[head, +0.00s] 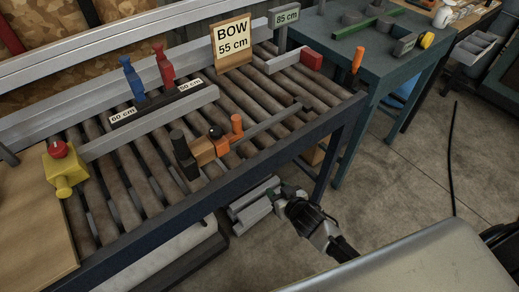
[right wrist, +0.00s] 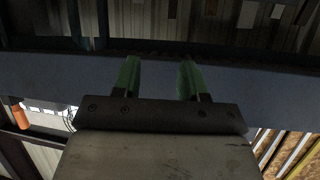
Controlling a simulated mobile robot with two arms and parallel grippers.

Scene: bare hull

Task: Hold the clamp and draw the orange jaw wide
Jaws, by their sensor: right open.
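The clamp lies on the roller table, with its thin grey bar (head: 270,122) running to the upper right. Its orange jaw (head: 237,127) stands upright on the bar. Left of it are an orange block with a black knob (head: 215,133), a wooden block (head: 203,151) and a black upright part (head: 183,152). My right gripper (head: 243,203) is below and in front of the table's near edge, apart from the clamp. In the right wrist view its green fingers (right wrist: 160,75) are spread and empty, facing the dark blue table rail. My left gripper is not in view.
The roller table's blue front rail (head: 222,190) lies between my right gripper and the clamp. A yellow box with a red button (head: 62,170) is at left. Behind stand a BOW 55 cm sign (head: 233,40) and blue (head: 131,78) and red (head: 163,64) pegs.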

